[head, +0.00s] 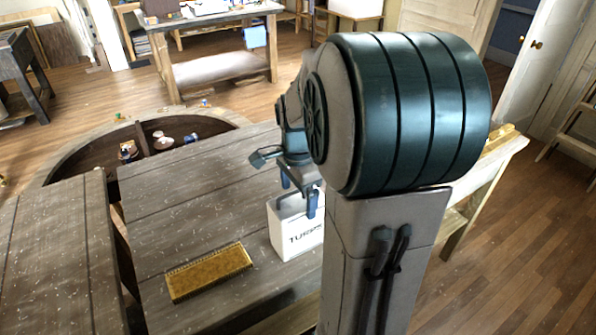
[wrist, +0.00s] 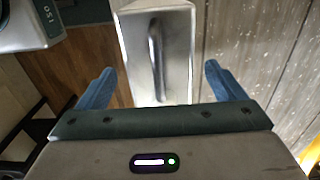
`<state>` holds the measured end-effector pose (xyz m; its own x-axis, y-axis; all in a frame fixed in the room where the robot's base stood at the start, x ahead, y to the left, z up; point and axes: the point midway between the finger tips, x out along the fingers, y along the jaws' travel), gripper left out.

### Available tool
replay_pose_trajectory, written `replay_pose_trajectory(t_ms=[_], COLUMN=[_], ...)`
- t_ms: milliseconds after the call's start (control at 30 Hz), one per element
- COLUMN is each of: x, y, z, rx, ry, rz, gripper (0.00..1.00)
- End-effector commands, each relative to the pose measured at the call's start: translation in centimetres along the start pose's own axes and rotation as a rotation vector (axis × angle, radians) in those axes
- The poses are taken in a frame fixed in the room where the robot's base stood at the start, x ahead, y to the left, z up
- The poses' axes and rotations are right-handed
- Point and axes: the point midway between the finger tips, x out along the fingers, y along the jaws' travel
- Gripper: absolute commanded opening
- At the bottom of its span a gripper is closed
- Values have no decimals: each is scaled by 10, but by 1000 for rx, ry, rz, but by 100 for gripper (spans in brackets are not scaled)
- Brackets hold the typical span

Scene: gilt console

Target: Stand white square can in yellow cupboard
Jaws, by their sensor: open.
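The white square can (head: 285,232), with dark lettering on its side, stands upright on the dark wooden table. Its top, with a bar handle, shows in the wrist view (wrist: 178,45). My gripper (head: 298,194) is open, pointing down just above the can. In the wrist view the blue fingers (wrist: 158,78) lie to either side of the can's near end, with gaps. I cannot tell whether they reach below its top. My arm hides part of the can in the head view. I cannot make out a yellow cupboard.
A flat gold-yellow block (head: 210,272) lies on the table (head: 165,225), left of and nearer than the can. The table's left part is mostly clear. Behind is a curved dark recess (head: 165,140) with small items. A workbench (head: 215,45) stands farther back.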

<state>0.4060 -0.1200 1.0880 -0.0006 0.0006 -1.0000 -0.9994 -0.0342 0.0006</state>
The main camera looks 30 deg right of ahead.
Motion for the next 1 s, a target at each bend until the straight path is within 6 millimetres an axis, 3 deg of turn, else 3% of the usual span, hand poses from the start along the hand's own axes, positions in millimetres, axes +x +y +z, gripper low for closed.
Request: replay_pose_trajectory(t_ms=[300,500,633,767,1000], x=[-68,-91,-95,-93,-74], y=[0,0,5,22,74], z=[0,0,10,38,95], rx=[0,-1,-77,-331,-1007], ry=[2,1,10,43,147], rz=[-5,-2,-14,-56,-162], gripper=[90,90,90,90,90])
